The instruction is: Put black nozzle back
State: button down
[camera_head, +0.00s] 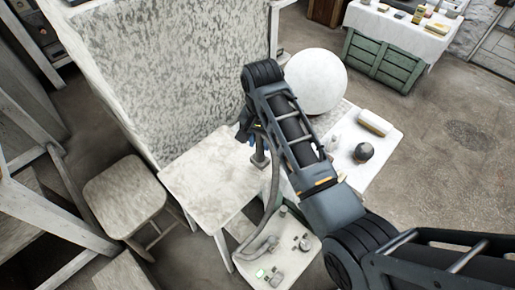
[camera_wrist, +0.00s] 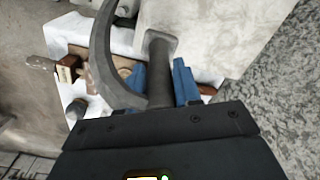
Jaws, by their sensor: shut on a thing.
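My gripper (camera_wrist: 160,82) has blue fingers on both sides of the dark grey-black nozzle (camera_wrist: 158,62) and is shut on it. The nozzle's flared end points away from the wrist, over a pale surface. In the head view the nozzle (camera_head: 259,156) hangs below my gripper (camera_head: 251,139) at the right side of a pale table (camera_head: 205,178). I cannot tell whether it touches the tabletop. A grey hose (camera_head: 272,198) runs down to a white-topped unit with knobs (camera_head: 285,255); the hose also curves through the wrist view (camera_wrist: 103,60). My arm hides part of the area right of the nozzle.
A large white sphere (camera_head: 315,80) stands behind my arm. A white table (camera_head: 385,137) on the right bears a dark round object (camera_head: 363,152) and a pale roll (camera_head: 374,123). A tall speckled panel (camera_head: 185,75) rises behind the pale table. A stool (camera_head: 124,195) stands left.

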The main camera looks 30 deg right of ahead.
aim_at(257, 155)
jog(key=shift+a+f, duration=0.4)
jog(key=shift+f, duration=1.95)
jog(key=c, duration=0.8)
grip_release()
notch_tip(257, 155, up, 12)
jog(key=shift+d+r, duration=0.1)
jog(key=shift+r, duration=0.05)
